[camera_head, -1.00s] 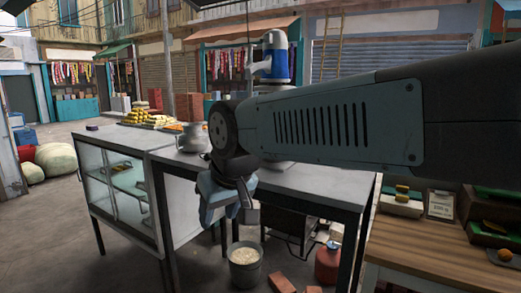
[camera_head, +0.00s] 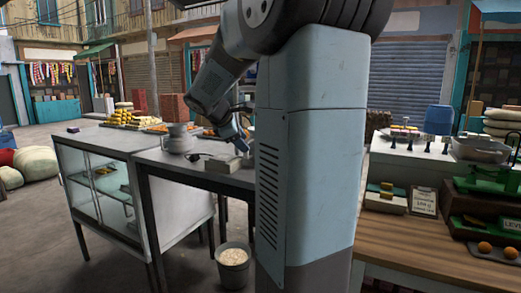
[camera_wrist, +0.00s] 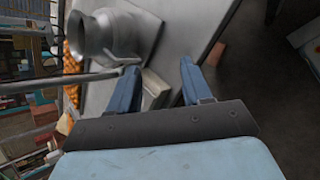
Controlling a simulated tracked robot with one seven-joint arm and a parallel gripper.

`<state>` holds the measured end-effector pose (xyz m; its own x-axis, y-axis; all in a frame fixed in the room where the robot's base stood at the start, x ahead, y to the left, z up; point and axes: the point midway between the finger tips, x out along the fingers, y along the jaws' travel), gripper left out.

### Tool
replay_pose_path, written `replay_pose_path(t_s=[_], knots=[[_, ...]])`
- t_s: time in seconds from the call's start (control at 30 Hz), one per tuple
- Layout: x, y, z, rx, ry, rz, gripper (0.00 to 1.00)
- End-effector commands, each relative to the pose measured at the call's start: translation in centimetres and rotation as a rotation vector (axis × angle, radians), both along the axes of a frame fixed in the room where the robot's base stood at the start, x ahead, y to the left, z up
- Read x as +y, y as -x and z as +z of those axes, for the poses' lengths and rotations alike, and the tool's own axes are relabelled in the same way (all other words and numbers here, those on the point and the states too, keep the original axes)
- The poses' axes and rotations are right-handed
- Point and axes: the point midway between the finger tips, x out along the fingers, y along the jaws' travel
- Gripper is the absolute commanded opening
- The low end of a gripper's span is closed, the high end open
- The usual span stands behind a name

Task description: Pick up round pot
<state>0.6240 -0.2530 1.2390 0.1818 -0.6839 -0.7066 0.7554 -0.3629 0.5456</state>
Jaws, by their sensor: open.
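A silver, round-bodied metal pot (camera_head: 177,138) with a flared mouth stands upright on the grey table (camera_head: 150,156). In the wrist view the pot (camera_wrist: 112,35) lies at the upper left, beyond and left of the fingers. My gripper (camera_wrist: 158,72) is open, with its two blue fingers apart and nothing held between them. In the head view my gripper (camera_head: 240,143) is over the table, to the right of the pot. My own arm hides the right part of the table.
A flat pale block (camera_head: 222,163) sits on the table near my gripper. A glass-sided case (camera_head: 105,190) adjoins the table at left, with yellow food trays behind it. A bucket (camera_head: 233,268) stands on the floor. A wooden counter (camera_head: 420,240) is at right.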

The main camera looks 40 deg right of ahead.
Motion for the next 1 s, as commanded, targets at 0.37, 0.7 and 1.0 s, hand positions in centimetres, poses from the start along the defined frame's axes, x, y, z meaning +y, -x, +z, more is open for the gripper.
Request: replay_pose_path(t_s=[0.37, 0.7, 1.0], knots=[[-6.8, -8.0, 3.0, 0.372, 0.411, 0.166, 0.49], [-9.7, -9.3, 2.9, 0.442, 0.478, 0.186, 0.49], [-14.3, -9.8, 1.0, 0.440, 0.478, 0.186, 0.49]])
